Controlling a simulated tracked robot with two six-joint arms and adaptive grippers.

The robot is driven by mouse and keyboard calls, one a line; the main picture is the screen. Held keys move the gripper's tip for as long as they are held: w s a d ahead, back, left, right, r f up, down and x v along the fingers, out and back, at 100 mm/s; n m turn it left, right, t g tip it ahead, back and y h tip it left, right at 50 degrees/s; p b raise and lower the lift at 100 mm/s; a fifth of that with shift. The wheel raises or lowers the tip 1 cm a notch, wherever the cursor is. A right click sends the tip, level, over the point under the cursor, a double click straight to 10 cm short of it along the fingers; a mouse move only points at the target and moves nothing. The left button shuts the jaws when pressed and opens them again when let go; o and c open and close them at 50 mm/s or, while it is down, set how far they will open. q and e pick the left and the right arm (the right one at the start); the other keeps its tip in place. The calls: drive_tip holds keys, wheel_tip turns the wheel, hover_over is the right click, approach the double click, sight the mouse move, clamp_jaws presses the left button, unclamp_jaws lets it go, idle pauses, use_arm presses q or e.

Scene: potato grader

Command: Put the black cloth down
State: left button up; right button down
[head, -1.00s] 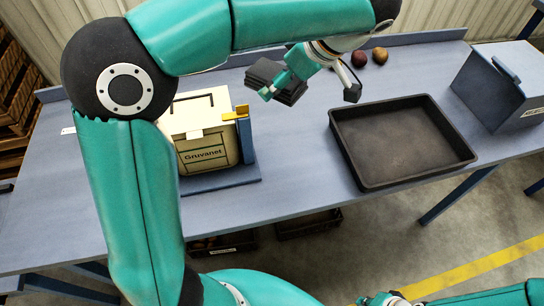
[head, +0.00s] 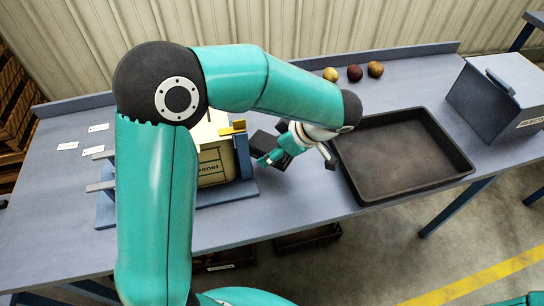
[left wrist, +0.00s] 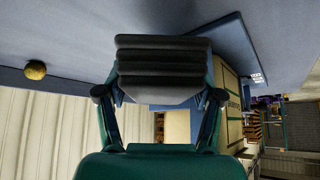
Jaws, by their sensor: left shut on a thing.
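The black cloth (head: 267,147) is a folded dark stack, between the cream box and the black tray in the head view. My left gripper (head: 296,158) is shut on it, and the gripper partly hides it. In the left wrist view the folded cloth (left wrist: 163,62) sits between the two fingers of the left gripper (left wrist: 160,95), its layers showing. The cloth is close to the blue table (head: 330,222); I cannot tell whether it touches. My right gripper is not in view.
The cream box (head: 216,166) in its blue stand is just left of the cloth, partly hidden by my arm. The empty black tray (head: 400,158) is to the right. Several potatoes, one being (head: 355,73), lie behind. A blue-grey bin (head: 497,98) stands far right.

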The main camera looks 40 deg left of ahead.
use_arm(q)
wheel_tip(320, 180, down, 4)
drive_tip(key=shift+r, duration=0.1)
drive_tip(key=shift+f+b, duration=0.55)
drive_tip(key=shift+b, duration=0.4)
drive_tip(key=o, duration=1.5)
drive_tip(key=shift+r, duration=0.1)
drive_tip(key=shift+o, duration=0.2)
